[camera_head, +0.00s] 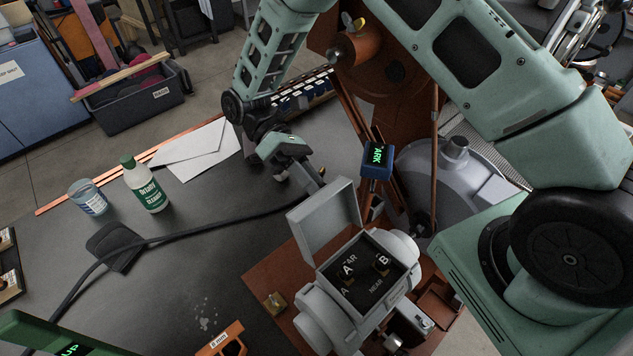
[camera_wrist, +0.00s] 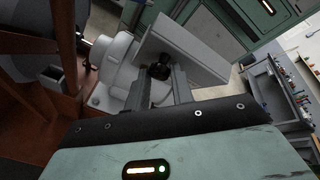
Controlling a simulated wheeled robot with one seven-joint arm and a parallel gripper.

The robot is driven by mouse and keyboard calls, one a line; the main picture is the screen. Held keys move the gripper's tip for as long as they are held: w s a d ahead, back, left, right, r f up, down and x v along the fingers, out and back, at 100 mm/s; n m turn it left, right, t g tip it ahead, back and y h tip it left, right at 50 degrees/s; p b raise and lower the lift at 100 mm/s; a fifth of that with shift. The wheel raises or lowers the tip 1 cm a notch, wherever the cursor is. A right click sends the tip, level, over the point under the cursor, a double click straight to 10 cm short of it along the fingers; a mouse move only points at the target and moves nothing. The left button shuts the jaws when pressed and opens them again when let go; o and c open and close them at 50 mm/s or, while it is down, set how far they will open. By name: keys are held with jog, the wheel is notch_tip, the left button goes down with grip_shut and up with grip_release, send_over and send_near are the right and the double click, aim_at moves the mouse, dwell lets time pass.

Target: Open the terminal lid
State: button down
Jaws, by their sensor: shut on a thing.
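The terminal lid (camera_head: 322,218) is a grey square cover, standing raised on the back left edge of the grey terminal box (camera_head: 345,305). The box shows a dark inside with contacts marked A and B. My gripper (camera_head: 316,184) is at the lid's upper left, its tips partly hidden. In the wrist view, my gripper (camera_wrist: 160,86) has its two fingers close together around a small dark knob at the lid (camera_wrist: 190,58). The exact contact is hard to see.
A black cable (camera_head: 190,232) runs over the dark bench past a white-and-green bottle (camera_head: 147,186) and a glass jar (camera_head: 90,199). A blue display (camera_head: 377,160) stands behind the box. A brass block (camera_head: 275,303) lies left of it.

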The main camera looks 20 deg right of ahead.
jog(key=shift+w+d+f, duration=0.1)
jog(key=shift+d+f, duration=0.15)
jog(key=shift+f, duration=0.4)
jog(key=c, duration=1.2)
grip_release()
jog(key=shift+d, duration=0.15)
jog(key=shift+r, duration=0.1)
jog(key=shift+a+r, duration=0.1)
jog(key=shift+a, duration=0.1)
jog(key=shift+w, duration=0.1)
